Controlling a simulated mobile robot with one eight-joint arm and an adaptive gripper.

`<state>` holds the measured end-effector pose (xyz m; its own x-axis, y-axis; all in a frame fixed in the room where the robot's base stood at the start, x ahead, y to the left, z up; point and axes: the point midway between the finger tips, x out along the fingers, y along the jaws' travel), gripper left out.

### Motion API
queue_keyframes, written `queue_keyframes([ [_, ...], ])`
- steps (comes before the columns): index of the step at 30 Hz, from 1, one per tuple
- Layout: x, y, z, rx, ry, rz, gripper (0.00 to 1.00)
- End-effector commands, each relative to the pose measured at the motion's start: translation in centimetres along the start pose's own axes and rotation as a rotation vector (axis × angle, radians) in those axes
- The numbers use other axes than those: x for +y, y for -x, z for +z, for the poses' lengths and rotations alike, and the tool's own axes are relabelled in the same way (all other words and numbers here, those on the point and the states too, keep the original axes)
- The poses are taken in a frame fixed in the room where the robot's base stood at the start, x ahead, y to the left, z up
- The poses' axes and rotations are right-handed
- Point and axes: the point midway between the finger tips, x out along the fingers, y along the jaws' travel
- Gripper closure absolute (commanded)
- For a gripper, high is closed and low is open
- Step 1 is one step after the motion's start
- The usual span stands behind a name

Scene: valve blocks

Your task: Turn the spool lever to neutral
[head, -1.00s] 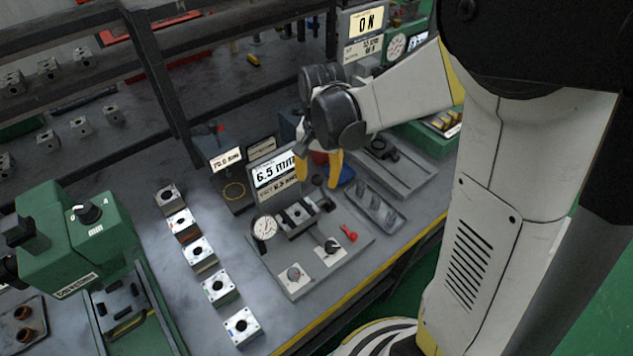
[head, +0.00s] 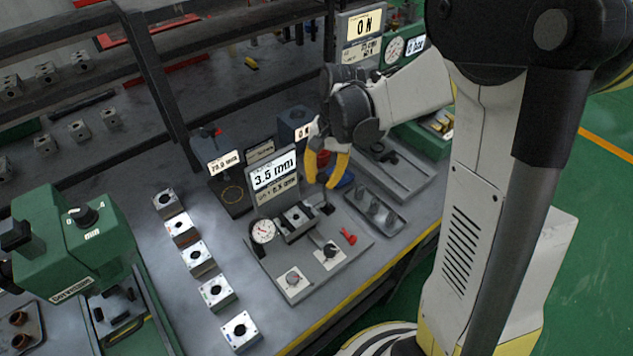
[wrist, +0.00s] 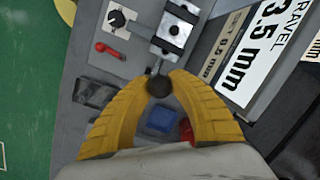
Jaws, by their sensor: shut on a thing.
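My gripper (head: 322,184) has its yellow fingers shut on the dark round knob of the spool lever. In the wrist view my gripper (wrist: 158,84) has a fingertip on each side of the knob (wrist: 158,87). A short rod runs from the knob to the metal valve block (wrist: 173,32). In the head view the valve block (head: 297,218) sits on a grey fixture plate (head: 262,272), and the fingers largely hide the knob. The travel display (head: 275,172) behind the block reads 3.5 mm, with a smaller set line below it.
A dial gauge (head: 262,230), a red lever (head: 348,237) and a black rotary switch (head: 330,250) are on the fixture. A grey tray (head: 398,226) lies to its right. Several valve blocks (head: 197,258) stand in a row to its left. A blue object (wrist: 160,120) is near the fingers.

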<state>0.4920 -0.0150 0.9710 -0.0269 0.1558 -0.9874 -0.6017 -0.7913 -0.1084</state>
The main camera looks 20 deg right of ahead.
Motion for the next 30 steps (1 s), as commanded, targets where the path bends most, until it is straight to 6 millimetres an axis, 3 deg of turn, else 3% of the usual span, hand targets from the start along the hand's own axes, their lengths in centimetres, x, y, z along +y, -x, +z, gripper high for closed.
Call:
queue_keyframes([
  [5, 1.0, 0.4, -1.5, -0.091, -0.006, -0.067, 1.00],
  [15, 1.1, 0.6, -1.7, -0.110, -0.002, -0.083, 1.00],
  [16, 1.1, 0.6, -1.7, -0.110, -0.002, -0.083, 0.75],
  [18, 1.1, 0.6, -1.7, -0.110, -0.002, -0.083, 0.54],
  [30, 1.2, 1.1, -1.7, -0.110, -0.003, -0.082, 0.51],
])
